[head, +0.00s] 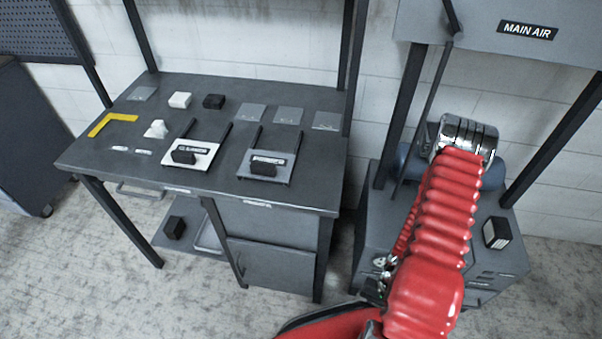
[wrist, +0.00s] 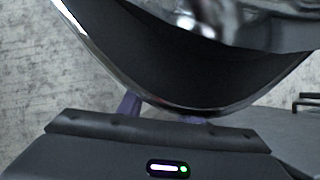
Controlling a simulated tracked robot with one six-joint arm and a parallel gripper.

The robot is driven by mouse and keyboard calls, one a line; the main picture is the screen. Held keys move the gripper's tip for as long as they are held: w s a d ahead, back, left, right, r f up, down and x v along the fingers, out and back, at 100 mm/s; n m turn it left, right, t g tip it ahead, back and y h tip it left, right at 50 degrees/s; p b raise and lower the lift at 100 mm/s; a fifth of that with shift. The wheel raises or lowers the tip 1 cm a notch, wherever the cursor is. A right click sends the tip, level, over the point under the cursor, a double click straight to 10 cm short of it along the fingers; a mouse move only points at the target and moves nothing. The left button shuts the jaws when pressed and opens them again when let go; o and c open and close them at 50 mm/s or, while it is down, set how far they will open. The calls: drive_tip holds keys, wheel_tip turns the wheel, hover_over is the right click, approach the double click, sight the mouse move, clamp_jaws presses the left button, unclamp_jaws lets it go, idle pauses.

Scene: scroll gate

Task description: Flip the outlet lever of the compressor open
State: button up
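The compressor (head: 490,272) appears to be the grey cabinet at the right in the head view, under the MAIN AIR panel, with a blue tank (head: 412,165) behind my red arm. A round gauge-like fitting (head: 379,261) shows at its front left. I cannot make out the outlet lever; my arm covers much of the cabinet. My arm reaches up over it to a chrome wrist joint, and the fingers are hidden there. In the wrist view, what looks like my gripper's dark housing (wrist: 150,140) fills the bottom, with purple parts behind it. Its opening is unclear.
A black finned block (head: 496,233) sits at the cabinet's right. Dark posts (head: 402,120) and the MAIN AIR panel (head: 500,35) frame it. A workbench (head: 100,155) with small blocks and plates stands left. Bare floor lies in front of the bench.

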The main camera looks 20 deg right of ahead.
drive_tip(key=w+r+n+h, duration=0.1)
drive_tip(key=w+r, duration=0.3)
drive_tip(key=r, duration=0.6)
drive_tip(key=w+a+r+n+t, duration=0.1)
drive_tip(key=w+r, duration=0.3)
drive_tip(key=r, duration=0.5)
drive_tip(key=w+r+n+h, duration=0.1)
drive_tip(key=w+r, duration=0.3)
drive_tip(key=r, duration=0.6)
drive_tip(key=a+r+n+t+h, duration=0.1)
drive_tip(key=a+r+t, duration=0.3)
drive_tip(key=r, duration=1)
drive_tip(key=s+a+r+n+t+h, duration=0.1)
drive_tip(key=a+r+n+t, duration=0.3)
drive_tip(key=a+r, duration=0.5)
wheel_tip(320, 180, up, 5)
drive_tip(key=shift+s+r, duration=0.2)
drive_tip(key=shift+d, duration=0.1)
